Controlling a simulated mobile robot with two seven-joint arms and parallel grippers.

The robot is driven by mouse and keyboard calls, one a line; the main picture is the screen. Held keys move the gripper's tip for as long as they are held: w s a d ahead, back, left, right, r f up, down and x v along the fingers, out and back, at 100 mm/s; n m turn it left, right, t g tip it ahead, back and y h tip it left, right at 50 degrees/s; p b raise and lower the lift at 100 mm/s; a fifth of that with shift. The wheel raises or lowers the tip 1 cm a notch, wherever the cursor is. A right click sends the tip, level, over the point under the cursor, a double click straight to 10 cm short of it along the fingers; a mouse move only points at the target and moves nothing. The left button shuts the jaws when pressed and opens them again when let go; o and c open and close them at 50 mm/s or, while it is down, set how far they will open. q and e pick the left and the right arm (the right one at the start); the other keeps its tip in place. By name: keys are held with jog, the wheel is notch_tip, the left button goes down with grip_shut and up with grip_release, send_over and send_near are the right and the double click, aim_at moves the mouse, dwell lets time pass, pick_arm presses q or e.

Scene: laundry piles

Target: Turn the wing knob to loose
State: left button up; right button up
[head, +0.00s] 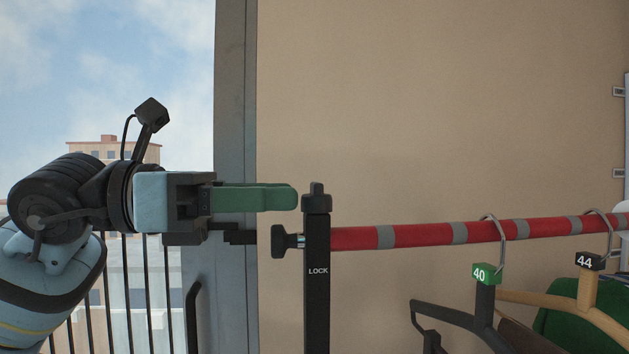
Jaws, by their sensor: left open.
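A black knob (285,241) with a short metal stem sits on the left side of a black upright post (317,290) marked "LOCK". A second black knob-like cap (316,196) stands on the post's top. I cannot tell from its shape which one is the wing knob. My left gripper (288,198) comes in from the left with green fingers pointing right. It is open and empty, the fingers overlapping in this view. Its tips appear just left of the top cap and above the side knob, with no clear contact. My right gripper is not in view.
A red rail (430,235) with grey bands runs right from the post. Hangers tagged 40 (486,274) and 44 (590,261) hang from it, with a green garment (570,318) at the lower right. A balcony railing (127,300) stands at the left behind my arm.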

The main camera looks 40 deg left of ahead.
aim_at(312, 192)
pick_arm(q)
jog(key=p+x, duration=0.1)
jog(key=x, duration=0.2)
jog(key=shift+r, duration=0.2)
jog(key=shift+w+d+p, duration=0.5)
jog(key=shift+w+d+f, duration=0.15)
jog(key=shift+w+d, duration=0.1)
jog(key=shift+w, duration=0.05)
jog(key=shift+c, duration=0.5)
jog(key=c, duration=0.8)
jog(key=shift+c, duration=0.2)
